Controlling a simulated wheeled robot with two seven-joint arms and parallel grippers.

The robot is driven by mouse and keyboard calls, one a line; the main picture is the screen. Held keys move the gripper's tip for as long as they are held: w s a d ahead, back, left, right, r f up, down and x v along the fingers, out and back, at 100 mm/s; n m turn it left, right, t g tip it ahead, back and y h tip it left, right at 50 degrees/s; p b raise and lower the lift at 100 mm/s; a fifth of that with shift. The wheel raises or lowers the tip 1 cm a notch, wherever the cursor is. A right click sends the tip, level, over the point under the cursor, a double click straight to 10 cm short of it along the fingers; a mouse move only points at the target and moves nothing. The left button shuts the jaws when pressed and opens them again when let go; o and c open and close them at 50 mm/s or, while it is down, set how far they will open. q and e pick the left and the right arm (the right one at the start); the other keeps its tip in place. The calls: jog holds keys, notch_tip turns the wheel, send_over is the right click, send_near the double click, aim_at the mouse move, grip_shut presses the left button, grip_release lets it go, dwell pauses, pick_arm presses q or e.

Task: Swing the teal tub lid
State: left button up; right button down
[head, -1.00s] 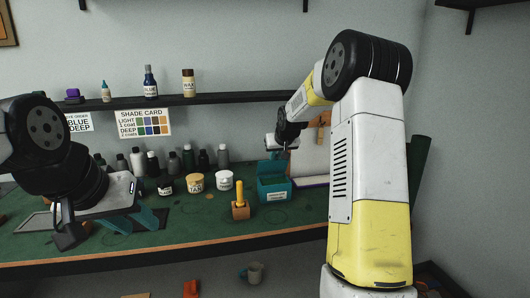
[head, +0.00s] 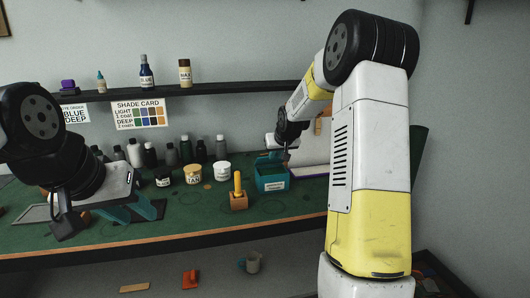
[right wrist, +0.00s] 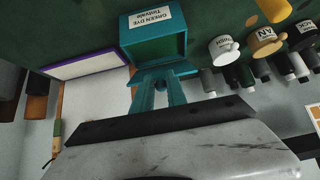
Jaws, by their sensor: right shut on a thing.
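The teal tub (head: 272,184) with a white label stands on the green bench top, right of the middle. In the right wrist view, the tub (right wrist: 188,45) shows a label reading "GREEN DYE" and a dark green open inside. Its teal lid (right wrist: 176,71) is raised off the opening at the hinge side. My right gripper (right wrist: 163,86) is shut on the lid; in the head view the same gripper (head: 276,153) is small and partly hidden at the tub's back. My left gripper (head: 143,212) hangs empty over the bench's left part, its teal fingers apart.
A wooden block with a yellow handle (head: 238,196) stands just left of the tub. White and tan jars (head: 193,174) and several dark bottles stand further left. A white panel with a purple edge (head: 310,170) is behind right. A shelf (head: 230,90) runs above.

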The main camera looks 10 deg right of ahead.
jog(key=s+f, duration=0.2)
jog(key=f, duration=0.1)
jog(key=shift+s, duration=0.1)
dwell(0.4)
jog(key=shift+f, duration=0.15)
jog(key=f, duration=0.1)
jog(key=s+f, duration=0.1)
jog(key=f, duration=0.1)
jog(key=shift+s, duration=0.15)
jog(key=shift+f, duration=0.1)
dwell(0.4)
jog(key=shift+s+f, duration=0.15)
jog(key=shift+f, duration=1.05)
